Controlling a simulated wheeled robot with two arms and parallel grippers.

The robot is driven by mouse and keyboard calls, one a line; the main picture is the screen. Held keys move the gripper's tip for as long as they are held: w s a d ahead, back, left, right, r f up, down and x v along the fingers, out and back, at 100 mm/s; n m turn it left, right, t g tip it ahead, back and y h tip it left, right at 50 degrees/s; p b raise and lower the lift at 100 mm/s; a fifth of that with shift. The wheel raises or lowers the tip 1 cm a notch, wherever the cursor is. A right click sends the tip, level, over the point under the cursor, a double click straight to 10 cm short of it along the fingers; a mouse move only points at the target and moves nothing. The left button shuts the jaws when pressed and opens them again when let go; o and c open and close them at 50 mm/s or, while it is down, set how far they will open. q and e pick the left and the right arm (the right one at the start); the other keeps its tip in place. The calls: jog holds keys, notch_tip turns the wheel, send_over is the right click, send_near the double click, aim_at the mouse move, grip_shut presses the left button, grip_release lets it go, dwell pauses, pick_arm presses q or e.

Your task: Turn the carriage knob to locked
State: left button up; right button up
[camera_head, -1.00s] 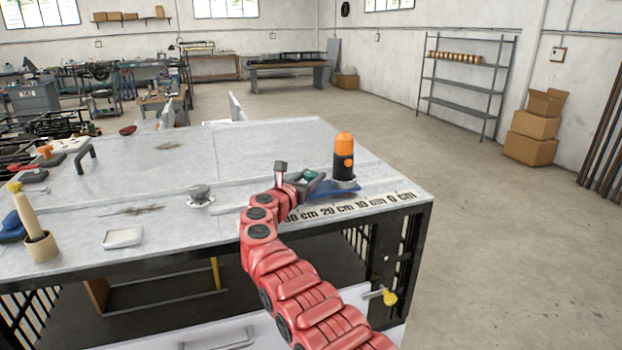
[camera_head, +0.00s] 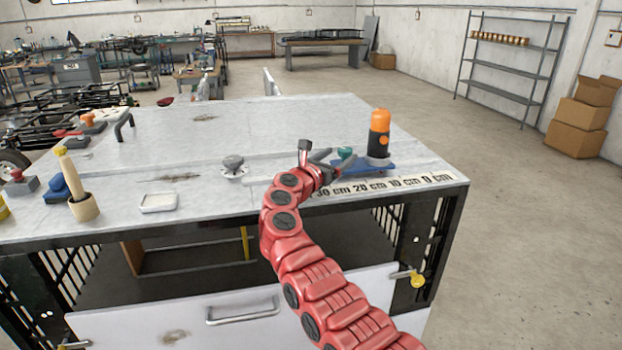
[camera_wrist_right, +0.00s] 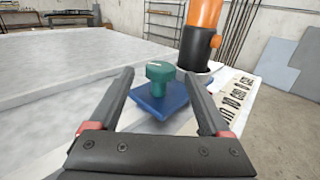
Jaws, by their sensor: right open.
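The carriage is a blue plate (camera_head: 373,167) on the table near its right end, beside the printed cm scale. A green knob (camera_head: 345,153) stands on it. The right wrist view shows the green knob (camera_wrist_right: 160,72) with a pale mark on top, upright on the blue plate (camera_wrist_right: 160,100). An orange and black cylinder (camera_head: 379,135) stands at the carriage's right side. My right gripper (camera_head: 330,160) is open. Its fingers lie to either side of the knob in the right wrist view, with the knob ahead of the fingertips, seemingly not touched. My left gripper is not in view.
The scale strip (camera_head: 385,185) runs along the table's front right edge. A grey round knob (camera_head: 233,167), a white dish (camera_head: 158,202) and a wooden holder with a handle (camera_head: 84,207) stand further left. The table's middle (camera_head: 215,125) is largely bare.

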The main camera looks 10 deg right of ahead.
jog(key=b+v, duration=0.3)
jog(key=v, duration=0.9)
jog(key=shift+s+a, duration=0.5)
jog(key=shift+s, duration=0.05)
